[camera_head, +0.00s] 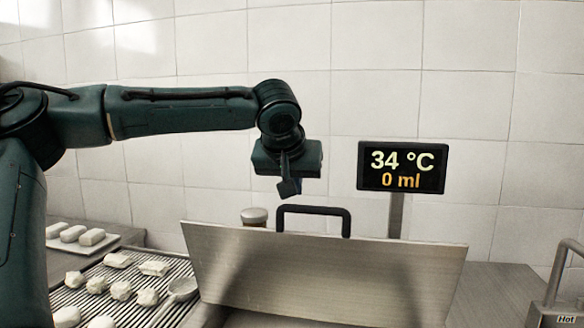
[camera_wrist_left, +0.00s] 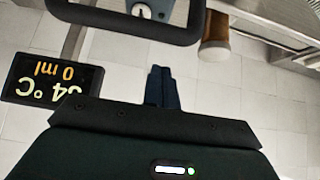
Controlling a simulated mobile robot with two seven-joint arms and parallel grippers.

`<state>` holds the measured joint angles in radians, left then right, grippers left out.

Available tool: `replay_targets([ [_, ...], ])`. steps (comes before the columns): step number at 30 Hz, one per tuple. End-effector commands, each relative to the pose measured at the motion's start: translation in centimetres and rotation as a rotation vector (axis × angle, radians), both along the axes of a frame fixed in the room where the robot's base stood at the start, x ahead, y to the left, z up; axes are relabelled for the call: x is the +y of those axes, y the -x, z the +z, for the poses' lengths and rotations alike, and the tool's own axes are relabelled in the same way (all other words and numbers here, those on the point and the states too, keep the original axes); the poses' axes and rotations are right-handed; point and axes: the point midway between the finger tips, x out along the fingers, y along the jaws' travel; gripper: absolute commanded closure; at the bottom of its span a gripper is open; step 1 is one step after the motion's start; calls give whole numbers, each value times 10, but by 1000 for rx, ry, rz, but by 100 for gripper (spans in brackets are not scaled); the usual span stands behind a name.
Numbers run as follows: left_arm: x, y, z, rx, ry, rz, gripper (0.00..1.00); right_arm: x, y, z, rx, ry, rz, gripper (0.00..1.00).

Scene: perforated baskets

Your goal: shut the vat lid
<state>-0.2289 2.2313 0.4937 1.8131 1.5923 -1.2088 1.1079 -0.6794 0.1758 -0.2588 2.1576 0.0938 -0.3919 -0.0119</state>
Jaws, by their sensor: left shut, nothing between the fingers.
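The vat lid (camera_head: 330,275) is a brushed metal panel standing raised and tilted in the lower middle of the head view. A black loop handle (camera_head: 346,222) rises behind its top edge; the handle also crosses the top of the left wrist view (camera_wrist_left: 125,25). My left gripper (camera_head: 289,190) points down near the handle's upper left corner, with its fingers shut and empty. In the left wrist view the gripper (camera_wrist_left: 160,72) appears apart from the handle. The vat itself is hidden behind the lid. My right gripper is not in view.
A display (camera_head: 402,167) reading 34 °C and 0 ml stands behind the lid at right. A capped jar (camera_head: 254,217) is behind the lid. A ribbed drain board (camera_head: 105,275) with white lumps and a ladle (camera_head: 180,290) lies left. A metal tap (camera_head: 562,270) is far right.

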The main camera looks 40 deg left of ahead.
Motion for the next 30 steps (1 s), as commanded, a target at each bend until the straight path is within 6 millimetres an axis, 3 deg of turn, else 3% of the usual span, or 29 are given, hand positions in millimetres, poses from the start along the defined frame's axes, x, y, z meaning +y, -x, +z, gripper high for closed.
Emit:
replay_targets([
  [7,-12,22,-9,-4,-1,-1,100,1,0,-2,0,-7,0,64],
  [22,-13,26,-10,-7,-1,-1,100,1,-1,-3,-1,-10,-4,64],
  [30,-6,34,-16,-45,-20,-1,100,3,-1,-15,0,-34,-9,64],
])
